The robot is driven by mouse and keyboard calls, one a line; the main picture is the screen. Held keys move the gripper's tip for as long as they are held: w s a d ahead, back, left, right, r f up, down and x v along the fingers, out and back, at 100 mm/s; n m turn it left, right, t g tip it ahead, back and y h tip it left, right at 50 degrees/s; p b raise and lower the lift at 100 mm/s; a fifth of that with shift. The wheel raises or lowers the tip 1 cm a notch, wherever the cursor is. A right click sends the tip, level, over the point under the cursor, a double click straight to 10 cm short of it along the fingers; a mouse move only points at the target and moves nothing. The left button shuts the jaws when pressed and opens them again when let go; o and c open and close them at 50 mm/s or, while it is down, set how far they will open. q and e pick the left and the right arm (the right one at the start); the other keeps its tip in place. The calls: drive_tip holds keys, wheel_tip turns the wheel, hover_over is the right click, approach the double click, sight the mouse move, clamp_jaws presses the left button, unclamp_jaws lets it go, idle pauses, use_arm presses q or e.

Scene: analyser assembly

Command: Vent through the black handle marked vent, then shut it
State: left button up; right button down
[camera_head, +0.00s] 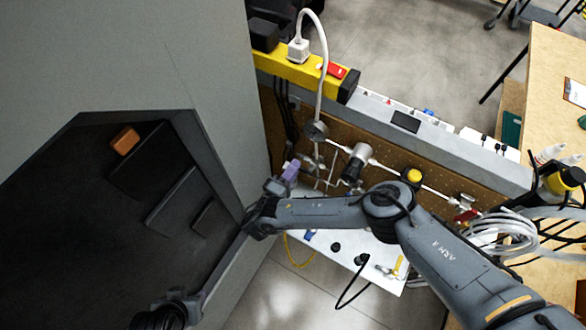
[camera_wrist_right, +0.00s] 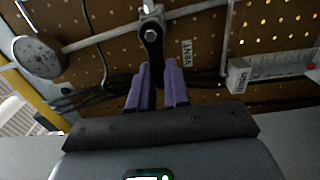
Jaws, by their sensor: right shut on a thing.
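The black vent handle (camera_wrist_right: 151,38) hangs from a valve on the metal pipe in the right wrist view and points toward my gripper, across the pipe. A label reading VENT (camera_wrist_right: 187,53) is on the pegboard beside it. The purple fingers of my right gripper (camera_wrist_right: 157,88) are shut on the handle's lower end, which is partly hidden between them. In the head view my right gripper (camera_head: 290,171) is at the pipework, and the handle cannot be made out there. My left gripper's fingers do not show.
A round gauge (camera_wrist_right: 38,56) and a clear flow meter (camera_wrist_right: 272,66) flank the handle on the pegboard. Black cables run behind the fingers. In the head view a yellow-topped fitting (camera_head: 412,175) and a red handle (camera_head: 465,213) are further right along the pipe. A large grey cabinet (camera_head: 215,70) stands left.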

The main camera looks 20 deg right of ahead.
drive_tip(key=c, duration=1.1)
unclamp_jaws()
drive_tip(key=shift+s, duration=0.1)
drive_tip(key=p+v, duration=0.6)
drive_tip(key=v, duration=0.4)
drive_tip(key=shift+s+a, duration=0.2)
drive_tip(key=shift+a, duration=0.1)
